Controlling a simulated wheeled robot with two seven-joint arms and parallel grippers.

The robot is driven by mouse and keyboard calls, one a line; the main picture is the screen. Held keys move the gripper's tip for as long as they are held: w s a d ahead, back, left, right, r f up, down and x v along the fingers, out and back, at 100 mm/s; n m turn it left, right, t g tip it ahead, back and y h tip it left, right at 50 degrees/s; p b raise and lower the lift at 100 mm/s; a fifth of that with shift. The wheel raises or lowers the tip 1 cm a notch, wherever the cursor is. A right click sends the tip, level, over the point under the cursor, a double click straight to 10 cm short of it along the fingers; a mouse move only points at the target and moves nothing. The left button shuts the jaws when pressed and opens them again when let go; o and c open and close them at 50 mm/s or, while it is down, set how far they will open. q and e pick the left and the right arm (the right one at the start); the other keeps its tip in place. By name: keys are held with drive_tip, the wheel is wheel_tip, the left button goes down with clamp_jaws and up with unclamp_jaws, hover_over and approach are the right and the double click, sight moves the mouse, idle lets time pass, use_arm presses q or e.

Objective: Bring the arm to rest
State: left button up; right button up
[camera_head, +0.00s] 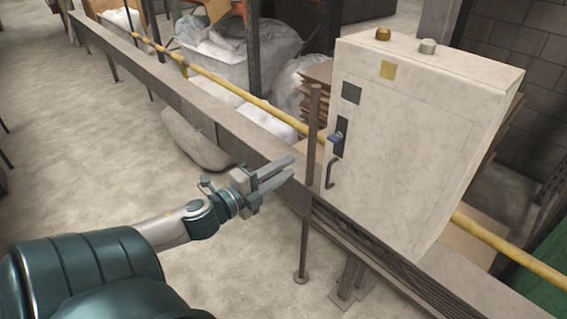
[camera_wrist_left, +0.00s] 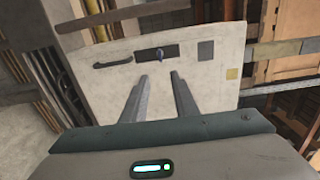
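My left gripper (camera_head: 281,174) reaches in from the left in the head view. Its two fingers are apart with nothing between them. It is held in the air in front of and to the left of a white cabinet (camera_head: 405,140). In the left wrist view, the two fingers (camera_wrist_left: 160,82) point at the cabinet door (camera_wrist_left: 115,72), and a clear gap shows between them. The fingers look apart from the door. My right gripper is in neither view.
The cabinet has a dark handle (camera_head: 330,172) and a blue piece (camera_head: 335,137) at its latch. A metal post (camera_head: 307,200) stands between my gripper and the cabinet. A long grey beam (camera_head: 160,72) and a yellow pipe (camera_head: 215,80) run behind. The floor at left is clear.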

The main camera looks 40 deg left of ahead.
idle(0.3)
